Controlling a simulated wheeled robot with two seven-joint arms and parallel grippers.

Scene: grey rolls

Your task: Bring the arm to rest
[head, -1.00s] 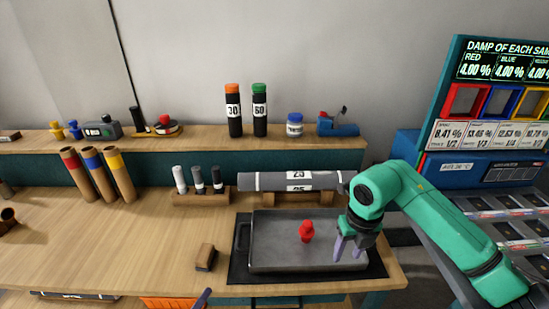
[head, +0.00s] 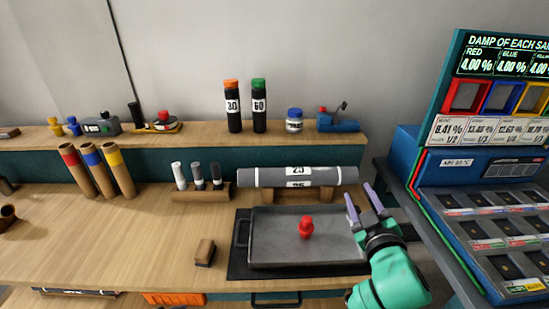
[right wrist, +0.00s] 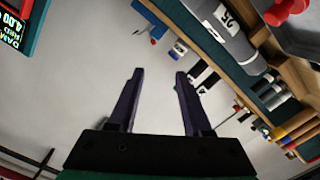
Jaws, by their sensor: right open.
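My right gripper (head: 361,204) is open and empty at the right end of the bench in the head view, its purple fingers pointing up and away. It stands just right of the grey tray (head: 285,254), near the right end of the grey roll (head: 298,177). In the right wrist view the two fingers (right wrist: 155,100) are spread with nothing between them. The roll also shows there (right wrist: 215,25). A red knob-shaped piece (head: 306,228) stands in the tray. My left gripper is out of view.
A blue machine (head: 405,160) with a screen and sample slots stands at the right, close to my right arm. A brush-like block (head: 204,252) lies left of the tray. Coloured tubes (head: 95,170) stand at the left. The bench's left front is mostly clear.

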